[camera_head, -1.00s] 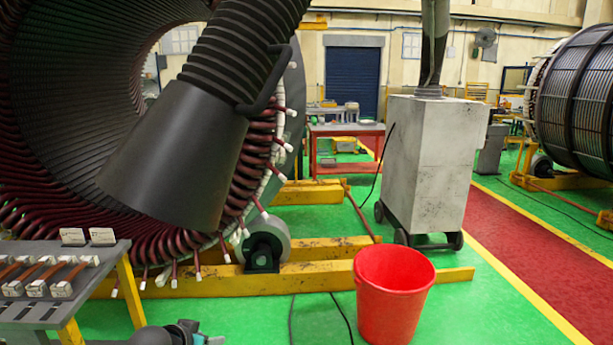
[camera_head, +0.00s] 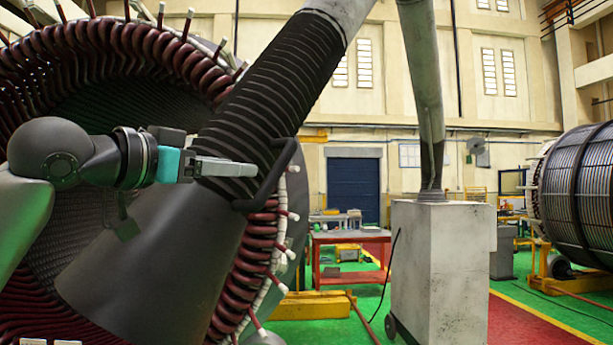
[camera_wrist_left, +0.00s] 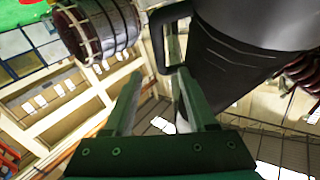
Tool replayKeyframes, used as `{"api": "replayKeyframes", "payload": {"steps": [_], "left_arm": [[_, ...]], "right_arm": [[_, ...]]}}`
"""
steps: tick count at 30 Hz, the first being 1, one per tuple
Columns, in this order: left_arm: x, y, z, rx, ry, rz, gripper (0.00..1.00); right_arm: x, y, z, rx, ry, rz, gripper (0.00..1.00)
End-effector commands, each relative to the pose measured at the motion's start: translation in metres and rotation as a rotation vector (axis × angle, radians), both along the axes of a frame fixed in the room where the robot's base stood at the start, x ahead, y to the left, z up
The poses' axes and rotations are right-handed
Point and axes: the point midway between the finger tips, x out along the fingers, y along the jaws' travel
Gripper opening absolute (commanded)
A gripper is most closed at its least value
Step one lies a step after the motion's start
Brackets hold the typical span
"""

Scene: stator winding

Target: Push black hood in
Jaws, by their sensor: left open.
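The black hood (camera_head: 160,265) hangs from a ribbed hose (camera_head: 275,95), tilted in front of the stator's bore. Its curved black handle (camera_head: 272,180) sticks out on the right side, near the top of the hood. My left gripper (camera_head: 256,169) is in front of the hood, its fingers pointing right towards the handle. In the left wrist view, the fingers of my left gripper (camera_wrist_left: 160,75) are apart, with the handle (camera_wrist_left: 160,40) just beyond the tips and the hood (camera_wrist_left: 225,60) on the right. I cannot tell whether the fingers touch the handle. My right gripper is not seen.
The stator (camera_head: 130,45) with dark red coils fills the left side. A grey extractor cabinet (camera_head: 440,265) stands right of centre, with a pipe rising from it. A red workbench (camera_head: 345,240) is behind. Another wound cylinder (camera_head: 580,190) is at the right.

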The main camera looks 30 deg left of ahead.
Motion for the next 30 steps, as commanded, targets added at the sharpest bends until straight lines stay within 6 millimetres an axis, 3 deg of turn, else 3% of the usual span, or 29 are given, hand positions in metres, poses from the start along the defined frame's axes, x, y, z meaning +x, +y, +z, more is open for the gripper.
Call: {"api": "replayKeyframes", "payload": {"steps": [4, 9, 21, 30], "left_arm": [[0.011, -0.001, 0.003, -0.006, -0.001, -0.003, 0.57], [0.040, -0.006, 0.005, -0.006, -0.001, -0.004, 0.57], [0.121, -0.018, 0.003, -0.006, -0.001, -0.003, 0.57], [0.148, -0.022, 0.001, -0.002, -0.001, -0.001, 0.57]], "right_arm": [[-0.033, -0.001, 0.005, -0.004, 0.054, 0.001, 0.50], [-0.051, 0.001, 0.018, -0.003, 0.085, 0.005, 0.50], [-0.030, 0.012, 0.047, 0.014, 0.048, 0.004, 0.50], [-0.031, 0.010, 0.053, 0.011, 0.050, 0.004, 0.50]]}}
